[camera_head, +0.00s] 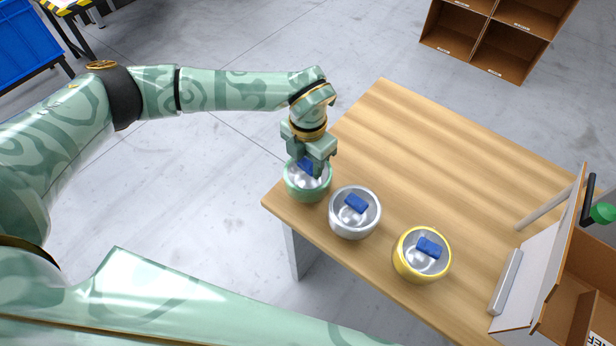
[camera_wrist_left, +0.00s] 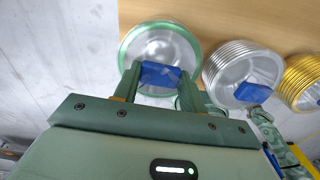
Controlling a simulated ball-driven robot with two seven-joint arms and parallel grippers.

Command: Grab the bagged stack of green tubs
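The bagged stack of green tubs (camera_head: 307,190) stands at the table's left corner, its clear bag closed with a blue tab on top. My left gripper (camera_head: 312,160) is directly over it, fingers pointing down at the tab. In the left wrist view the green-rimmed stack (camera_wrist_left: 188,46) shows beyond my left gripper (camera_wrist_left: 160,82). The blue tab (camera_wrist_left: 160,75) lies between its two fingers and about fills the gap. Whether the fingers press on it I cannot tell. My right gripper is not in view.
A silver stack (camera_head: 353,227) stands close to the right of the green one, then a yellow stack (camera_head: 420,268), both with blue tabs. The wooden table (camera_head: 455,160) is clear behind them. An open box (camera_head: 575,290) stands at the right. Cardboard shelves (camera_head: 495,40) are farther back.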

